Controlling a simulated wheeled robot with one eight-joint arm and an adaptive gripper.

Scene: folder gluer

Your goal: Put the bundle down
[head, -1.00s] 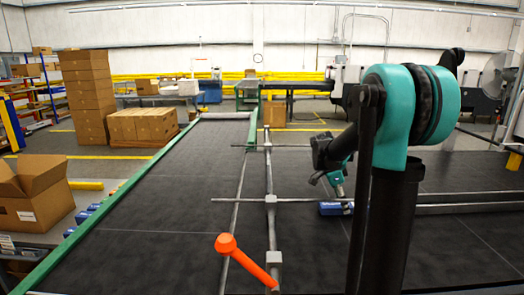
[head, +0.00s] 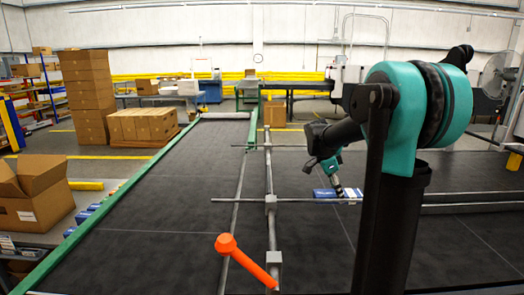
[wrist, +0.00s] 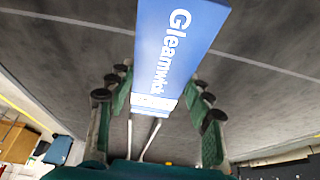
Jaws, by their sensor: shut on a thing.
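The bundle (wrist: 180,45) is a blue block with white "Gleamwick" lettering. In the wrist view it sits between the green-padded fingers of my gripper (wrist: 158,92), which is shut on it. In the head view the blue bundle (head: 324,194) shows small beside my gripper (head: 338,188), over the dark belt surface (head: 170,200) near the grey cross rod. Whether its underside touches the belt or hangs above it, I cannot tell. Part of it is hidden by the gripper.
Grey rods (head: 269,185) run along and across the belt, with an orange handle (head: 226,243) at the front. A green rail (head: 98,215) edges the left side. An open carton (head: 37,194) stands beyond it. The belt left of the rods is bare.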

